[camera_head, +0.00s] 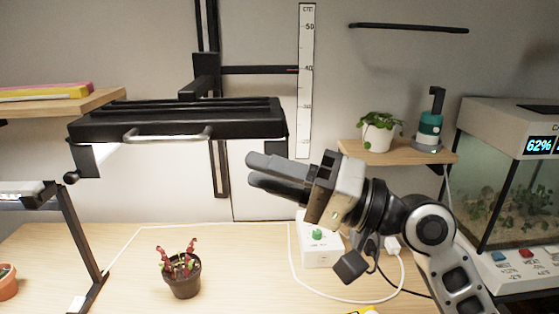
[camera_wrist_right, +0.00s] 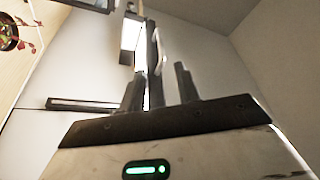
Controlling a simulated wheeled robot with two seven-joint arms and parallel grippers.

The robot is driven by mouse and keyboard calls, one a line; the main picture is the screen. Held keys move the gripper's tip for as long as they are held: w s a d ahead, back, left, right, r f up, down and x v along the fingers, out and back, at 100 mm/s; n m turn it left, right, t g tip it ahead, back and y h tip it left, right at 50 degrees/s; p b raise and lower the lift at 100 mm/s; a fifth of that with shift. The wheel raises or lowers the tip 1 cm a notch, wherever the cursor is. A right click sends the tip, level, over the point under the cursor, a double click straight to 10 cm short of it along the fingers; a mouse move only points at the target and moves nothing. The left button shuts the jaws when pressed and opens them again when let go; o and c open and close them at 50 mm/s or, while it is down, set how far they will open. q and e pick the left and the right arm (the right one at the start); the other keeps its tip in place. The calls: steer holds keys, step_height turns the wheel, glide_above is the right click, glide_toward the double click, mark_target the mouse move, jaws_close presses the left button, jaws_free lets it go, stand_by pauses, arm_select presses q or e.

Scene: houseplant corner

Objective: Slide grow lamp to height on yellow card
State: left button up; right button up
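The grow lamp (camera_head: 180,119) is a wide black fixture with a pale bar handle (camera_head: 167,135) at its front. It hangs on a black vertical rail (camera_head: 221,175). A dark pointer arm (camera_head: 258,70) reaches from the rail to a white cm scale (camera_head: 305,110), close to the 40 mark. A small yellow piece (camera_head: 362,311), perhaps the yellow card, shows at the bottom edge; its writing is out of view. My right gripper (camera_head: 252,170) is below the lamp's right end, empty. In the wrist view its fingers (camera_wrist_right: 161,88) are apart. My left gripper is not visible.
A potted red plant (camera_head: 182,276) stands on the table below the lamp. A white box with a green knob (camera_head: 318,236) stands behind my right gripper. A shelf (camera_head: 400,154) holds a plant and a bottle; a glass tank (camera_head: 515,185) stands right.

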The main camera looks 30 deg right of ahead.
arm_select(q)
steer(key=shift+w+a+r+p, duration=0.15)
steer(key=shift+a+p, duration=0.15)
steer(key=shift+p, duration=0.35)
arm_select(e)
steer(key=shift+s+d+f, duration=0.1)
steer(key=shift+s+d, duration=0.3)
steer(key=shift+d, duration=0.1)
